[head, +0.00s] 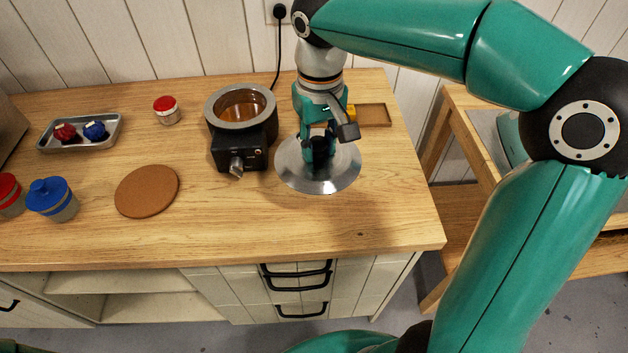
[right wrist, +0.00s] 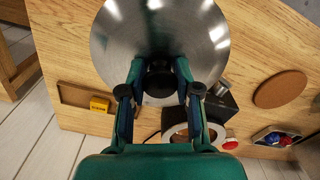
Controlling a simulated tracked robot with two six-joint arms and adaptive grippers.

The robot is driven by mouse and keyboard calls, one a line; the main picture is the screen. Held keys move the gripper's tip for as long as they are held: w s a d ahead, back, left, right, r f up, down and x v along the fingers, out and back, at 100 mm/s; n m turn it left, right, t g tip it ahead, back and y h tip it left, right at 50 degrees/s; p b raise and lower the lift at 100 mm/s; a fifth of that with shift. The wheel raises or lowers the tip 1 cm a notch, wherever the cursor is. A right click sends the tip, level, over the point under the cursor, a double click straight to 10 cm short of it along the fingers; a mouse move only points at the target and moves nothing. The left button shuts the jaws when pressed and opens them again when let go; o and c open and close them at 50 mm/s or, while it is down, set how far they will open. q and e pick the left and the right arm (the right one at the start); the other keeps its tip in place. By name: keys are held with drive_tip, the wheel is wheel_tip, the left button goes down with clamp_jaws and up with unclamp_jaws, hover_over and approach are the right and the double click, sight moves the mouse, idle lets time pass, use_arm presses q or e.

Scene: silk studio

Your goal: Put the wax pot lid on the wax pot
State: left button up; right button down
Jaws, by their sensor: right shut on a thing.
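The wax pot (head: 240,125) stands on the wooden worktop, a black body with a metal rim and amber wax inside; its top is uncovered. The wax pot lid (head: 342,177) is a round shiny metal disc with a black knob, just right of the pot. My right gripper (head: 319,150) is above the lid, shut on its black knob. In the right wrist view the fingers (right wrist: 158,82) sit on either side of the knob, with the lid (right wrist: 110,45) beyond. I cannot tell whether the lid touches the worktop. My left gripper is not in view.
A cork mat (head: 147,191) lies left of the pot. A red-lidded jar (head: 167,110), a metal tray (head: 103,142) with red and blue items, and a blue-lidded jar (head: 52,199) stand farther left. A shallow wooden tray (head: 375,115) lies behind the lid. The front worktop is clear.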

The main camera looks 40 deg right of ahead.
wheel_tip(320, 180, down, 13)
drive_tip(key=shift+r, duration=0.1)
idle(0.3)
drive_tip(key=c, duration=0.8)
unclamp_jaws()
